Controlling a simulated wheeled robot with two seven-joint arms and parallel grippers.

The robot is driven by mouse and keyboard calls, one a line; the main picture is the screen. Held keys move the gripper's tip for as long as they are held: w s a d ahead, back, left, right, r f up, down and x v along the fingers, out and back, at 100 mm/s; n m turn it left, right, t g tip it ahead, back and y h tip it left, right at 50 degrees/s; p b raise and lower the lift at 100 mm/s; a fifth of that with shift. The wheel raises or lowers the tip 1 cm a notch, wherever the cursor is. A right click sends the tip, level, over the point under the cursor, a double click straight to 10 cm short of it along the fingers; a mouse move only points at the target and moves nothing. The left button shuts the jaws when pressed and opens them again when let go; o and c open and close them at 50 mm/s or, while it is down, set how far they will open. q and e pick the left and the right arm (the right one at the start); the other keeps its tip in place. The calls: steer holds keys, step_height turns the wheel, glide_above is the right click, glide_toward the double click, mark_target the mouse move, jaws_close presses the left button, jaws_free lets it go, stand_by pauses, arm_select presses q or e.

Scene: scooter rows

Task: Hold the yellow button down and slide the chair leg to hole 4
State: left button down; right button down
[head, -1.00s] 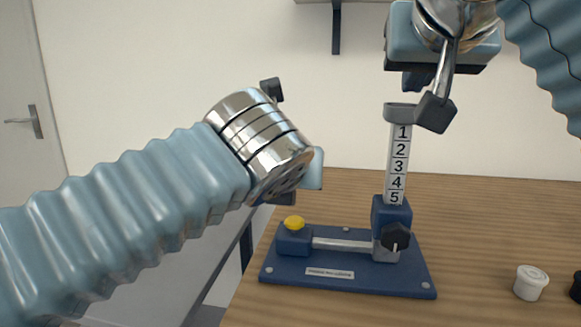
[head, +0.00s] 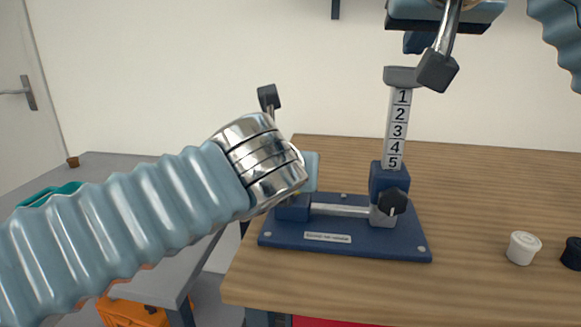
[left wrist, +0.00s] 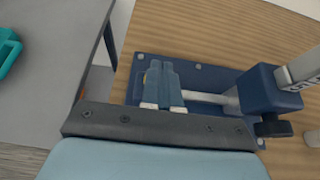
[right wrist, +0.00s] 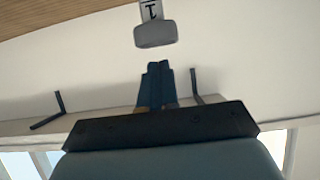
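The chair leg (head: 398,125) is a pale upright tube marked 1 to 5 with a grey cap (head: 403,76). It stands in a blue socket (head: 389,178) with a black knob (head: 392,201), and the 5 shows just above the socket. The yellow button (left wrist: 144,79) is mostly hidden beside my left gripper (left wrist: 160,72), whose fingers are together just over the button block; contact cannot be told. My right gripper (head: 418,42) has its fingers together, empty, above and apart from the cap, which also shows in the right wrist view (right wrist: 156,34).
The blue base plate (head: 375,245) sits on a wooden table (head: 480,200). A white jar (head: 523,248) and a black jar (head: 572,254) stand at right. A grey table (head: 110,172) with a teal tray (head: 50,193) is at left, and an orange box (head: 135,312) is below it.

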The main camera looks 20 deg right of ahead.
mark_target(407, 83)
arm_select(q)
steer(key=shift+f, duration=1.1)
arm_select(e)
steer(key=shift+f, duration=2.35)
steer(key=shift+r, duration=2.5)
arm_select(q)
step_height(407, 83, up, 7)
